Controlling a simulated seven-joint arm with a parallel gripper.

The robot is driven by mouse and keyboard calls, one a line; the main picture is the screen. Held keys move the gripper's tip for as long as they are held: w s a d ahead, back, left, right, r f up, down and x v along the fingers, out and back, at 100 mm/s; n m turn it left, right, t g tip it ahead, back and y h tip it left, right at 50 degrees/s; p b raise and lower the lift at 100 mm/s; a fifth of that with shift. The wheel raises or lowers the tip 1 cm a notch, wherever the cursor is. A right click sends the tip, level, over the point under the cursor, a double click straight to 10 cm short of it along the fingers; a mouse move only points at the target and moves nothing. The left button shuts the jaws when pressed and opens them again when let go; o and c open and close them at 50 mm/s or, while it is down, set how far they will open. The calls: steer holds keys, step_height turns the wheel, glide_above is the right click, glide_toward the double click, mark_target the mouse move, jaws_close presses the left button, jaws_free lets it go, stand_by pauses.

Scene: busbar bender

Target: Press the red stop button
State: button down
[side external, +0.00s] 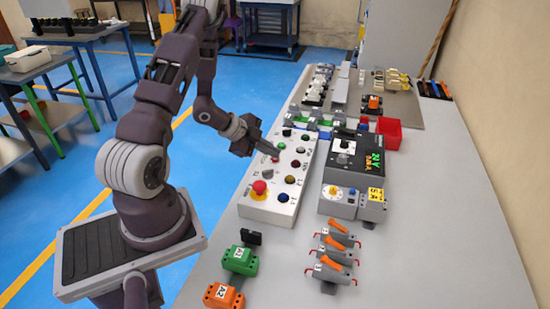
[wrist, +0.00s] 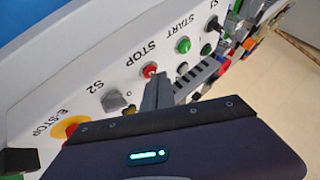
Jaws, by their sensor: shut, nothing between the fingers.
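The red stop button (wrist: 149,70) is small and round, beside the STOP label on the white control box (wrist: 45,85). In the side external view the stop button (side external: 275,159) sits on the sloped top of the box (side external: 256,209). My gripper (side external: 279,151) is shut and empty, with its fingertips just over the box beside the stop button. In the wrist view my gripper's fingertips (wrist: 162,78) end right next to the button, partly overlapping its edge. I cannot tell whether they touch it.
On the same box are a green START button (wrist: 183,46), a grey S2 knob (wrist: 113,101) and a large red E-STOP (wrist: 68,127). The table's right side is clear.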

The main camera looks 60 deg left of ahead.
mark_target(272, 159)
steer(key=shift+r, duration=0.8)
steer(key=shift+r, duration=2.55)
